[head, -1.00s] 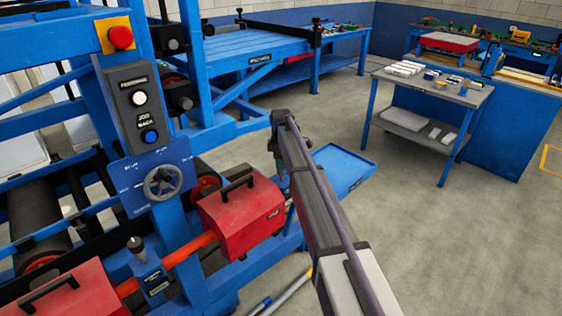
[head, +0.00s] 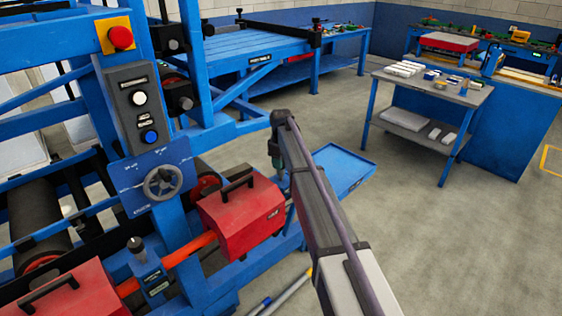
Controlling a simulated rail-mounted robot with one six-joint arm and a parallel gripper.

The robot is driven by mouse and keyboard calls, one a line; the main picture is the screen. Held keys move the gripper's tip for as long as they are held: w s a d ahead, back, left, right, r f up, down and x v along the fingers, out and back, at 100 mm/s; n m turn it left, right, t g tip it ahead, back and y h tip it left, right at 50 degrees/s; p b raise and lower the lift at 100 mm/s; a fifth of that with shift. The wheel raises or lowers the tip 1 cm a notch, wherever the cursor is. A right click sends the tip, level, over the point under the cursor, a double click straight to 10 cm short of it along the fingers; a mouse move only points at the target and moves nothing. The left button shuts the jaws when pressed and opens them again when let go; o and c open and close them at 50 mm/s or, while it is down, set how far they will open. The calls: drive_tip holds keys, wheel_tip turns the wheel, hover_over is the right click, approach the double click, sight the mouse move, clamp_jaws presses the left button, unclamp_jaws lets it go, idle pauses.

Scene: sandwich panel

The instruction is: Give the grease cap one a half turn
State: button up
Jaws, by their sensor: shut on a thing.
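My arm reaches in from the bottom right in the head view, and its wrist bends down beside the blue machine frame. My gripper (head: 277,165) is at the lower end of this wrist, small and partly behind the arm link. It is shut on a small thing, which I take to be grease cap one. The cap itself cannot be made out, as the gripper and arm cover that spot. How far it is turned does not show.
A red box-shaped cover (head: 241,218) with a black handle sits left of my arm. A blue tray (head: 352,184) lies just right of the wrist. A grey handwheel (head: 164,184) and button panel (head: 138,104) stand at left. The floor at right is clear up to a work table (head: 430,83).

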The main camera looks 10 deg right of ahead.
drive_tip(key=m, duration=1.4)
drive_tip(key=shift+m, duration=0.3)
drive_tip(key=m, duration=0.3)
drive_tip(key=shift+m, duration=0.3)
drive_tip(key=m, duration=0.3)
drive_tip(key=shift+m, duration=0.4)
drive_tip(key=m, duration=0.3)
drive_tip(key=shift+m, duration=2.2)
